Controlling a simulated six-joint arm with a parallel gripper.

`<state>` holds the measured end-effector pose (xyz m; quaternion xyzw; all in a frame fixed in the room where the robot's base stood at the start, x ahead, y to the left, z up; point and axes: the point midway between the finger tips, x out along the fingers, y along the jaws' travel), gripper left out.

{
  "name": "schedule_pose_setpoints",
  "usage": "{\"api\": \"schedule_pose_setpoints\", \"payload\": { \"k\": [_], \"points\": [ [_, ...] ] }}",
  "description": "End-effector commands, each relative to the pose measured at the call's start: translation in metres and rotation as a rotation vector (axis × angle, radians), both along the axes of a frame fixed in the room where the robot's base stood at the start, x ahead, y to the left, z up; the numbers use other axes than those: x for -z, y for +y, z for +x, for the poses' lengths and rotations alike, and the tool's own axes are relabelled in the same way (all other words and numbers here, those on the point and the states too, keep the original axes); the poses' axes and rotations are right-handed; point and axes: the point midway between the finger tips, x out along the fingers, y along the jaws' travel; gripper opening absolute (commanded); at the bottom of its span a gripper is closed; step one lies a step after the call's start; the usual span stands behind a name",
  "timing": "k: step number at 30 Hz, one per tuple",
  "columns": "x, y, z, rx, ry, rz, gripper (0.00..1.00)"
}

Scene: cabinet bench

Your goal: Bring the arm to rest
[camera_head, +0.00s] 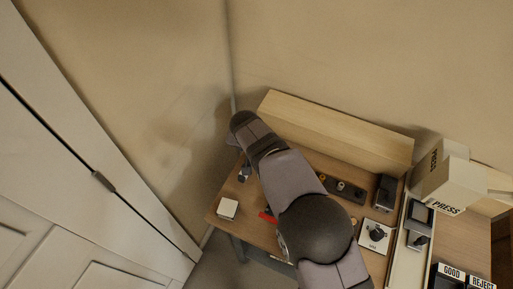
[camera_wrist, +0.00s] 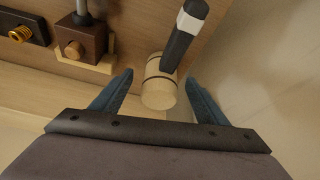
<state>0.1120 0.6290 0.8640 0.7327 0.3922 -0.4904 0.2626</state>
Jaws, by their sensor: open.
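My gripper (camera_wrist: 159,77) shows in the wrist view with its two blue fingers spread wide and nothing pinched between them. A mallet-like thing with a pale, dark-banded cylindrical head (camera_wrist: 159,90) and a dark handle (camera_wrist: 178,48) shows between and beyond the fingers. I cannot tell how far it is from the fingertips. In the head view my grey arm reaches over the wooden bench (camera_head: 228,201) towards its back left corner. My arm covers part of the bench there, and the fingers cannot be made out clearly.
A brown block (camera_wrist: 83,42) and a dark strip with a brass coil (camera_wrist: 20,32) stand left in the wrist view. In the head view, a white box (camera_head: 228,208) sits front left, a press (camera_head: 446,182) stands right, and GOOD (camera_head: 452,271) and REJECT (camera_head: 481,283) bins sit front right.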

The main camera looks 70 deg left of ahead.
Motion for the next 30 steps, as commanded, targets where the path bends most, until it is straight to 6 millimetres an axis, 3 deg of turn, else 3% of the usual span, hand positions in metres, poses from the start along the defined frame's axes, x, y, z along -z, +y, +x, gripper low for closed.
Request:
{"api": "schedule_pose_setpoints", "payload": {
  "k": [30],
  "points": [
    [-0.058,-0.019,-0.013,0.0,0.0,0.002,0.68]
  ]
}}
